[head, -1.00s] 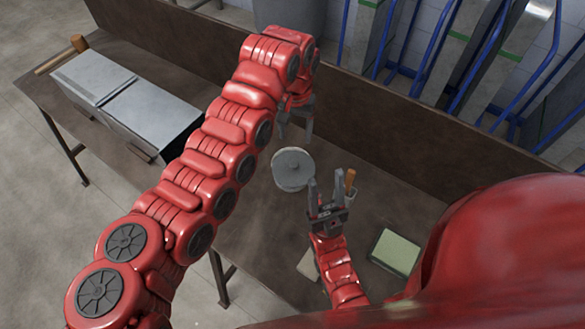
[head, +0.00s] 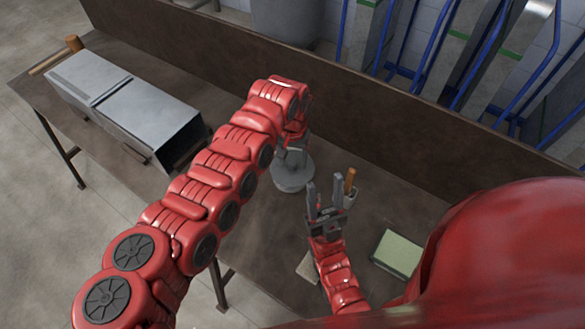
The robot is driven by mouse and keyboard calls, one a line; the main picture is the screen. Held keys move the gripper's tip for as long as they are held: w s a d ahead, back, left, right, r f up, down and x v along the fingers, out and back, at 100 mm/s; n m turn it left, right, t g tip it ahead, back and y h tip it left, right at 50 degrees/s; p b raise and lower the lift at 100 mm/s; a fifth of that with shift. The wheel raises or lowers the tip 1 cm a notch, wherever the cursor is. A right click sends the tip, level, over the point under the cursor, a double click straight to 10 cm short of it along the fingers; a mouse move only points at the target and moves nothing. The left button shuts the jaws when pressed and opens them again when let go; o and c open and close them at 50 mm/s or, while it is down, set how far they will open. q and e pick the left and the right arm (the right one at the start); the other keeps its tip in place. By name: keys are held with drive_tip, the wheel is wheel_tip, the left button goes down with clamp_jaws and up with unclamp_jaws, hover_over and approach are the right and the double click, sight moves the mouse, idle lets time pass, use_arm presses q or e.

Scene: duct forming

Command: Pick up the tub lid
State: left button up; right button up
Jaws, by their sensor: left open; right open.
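The tub lid is a round grey disc (head: 291,178) on the workbench near the middle of the head view. Its upper part is hidden by my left gripper, and I cannot tell how much of a tub is under it. My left gripper (head: 292,157) points down at the lid from its far side, jaws open. I cannot tell whether its fingers touch the lid. My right gripper (head: 325,190) is open and empty, just right of the lid, with its fingers pointing away toward the back of the bench.
A grey sheet-metal duct (head: 125,105) lies on the bench at the left, with a wooden-handled mallet (head: 60,56) behind it. A small holder with an orange-handled tool (head: 350,182) stands right of my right gripper. A pale green box (head: 397,253) lies at the front right. A raised back panel (head: 380,125) borders the bench.

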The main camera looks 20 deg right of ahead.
use_arm(q)
clamp_jaws()
drive_tip(key=shift+r, duration=0.15)
idle(0.4)
